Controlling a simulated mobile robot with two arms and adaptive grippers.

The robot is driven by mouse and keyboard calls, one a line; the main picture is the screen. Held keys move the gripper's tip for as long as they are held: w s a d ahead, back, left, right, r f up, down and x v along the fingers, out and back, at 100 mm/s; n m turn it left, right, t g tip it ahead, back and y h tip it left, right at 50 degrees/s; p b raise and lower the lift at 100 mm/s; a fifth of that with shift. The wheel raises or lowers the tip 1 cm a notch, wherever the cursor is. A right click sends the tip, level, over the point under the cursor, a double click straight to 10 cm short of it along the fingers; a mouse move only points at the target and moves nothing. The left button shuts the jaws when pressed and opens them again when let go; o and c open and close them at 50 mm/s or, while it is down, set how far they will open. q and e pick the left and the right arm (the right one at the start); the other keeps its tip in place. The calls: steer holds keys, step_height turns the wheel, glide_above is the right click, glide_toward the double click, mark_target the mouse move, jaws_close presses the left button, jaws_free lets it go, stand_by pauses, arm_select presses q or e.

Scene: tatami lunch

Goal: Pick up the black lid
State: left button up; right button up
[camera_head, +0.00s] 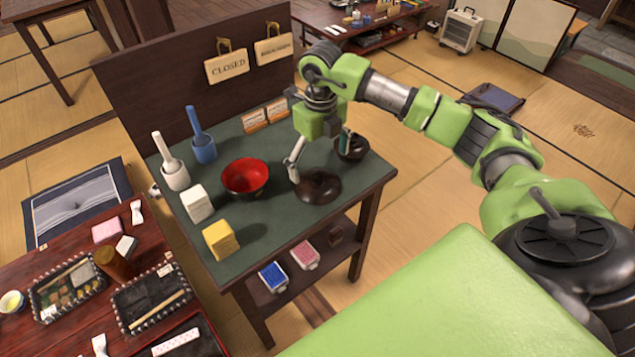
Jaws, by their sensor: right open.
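A round black lid (320,187) lies on the green-topped table (270,222), near its right front edge. My right gripper (319,163) points down over the lid with its fingers spread wide. One finger comes down at the lid's left side, and the other is further right and back. I cannot tell whether the left finger touches the lid. A second dark round object (354,150), a bowl or lid, stands behind and to the right, partly hidden by the right finger. My left gripper is not in view.
A red bowl (245,177) stands left of the lid. Further left are a white mortar (175,176), a blue mortar (203,150), a white block (197,203) and a yellow block (220,241). A dark panel with hanging signs (227,66) rises behind the table.

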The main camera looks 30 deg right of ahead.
mark_target(317, 177)
steer(key=f, duration=0.3)
steer(key=f+p, duration=0.1)
steer(key=f, duration=0.1)
steer(key=shift+a+f, duration=0.1)
steer(key=shift+a, duration=0.3)
steer(key=shift+c, duration=0.5)
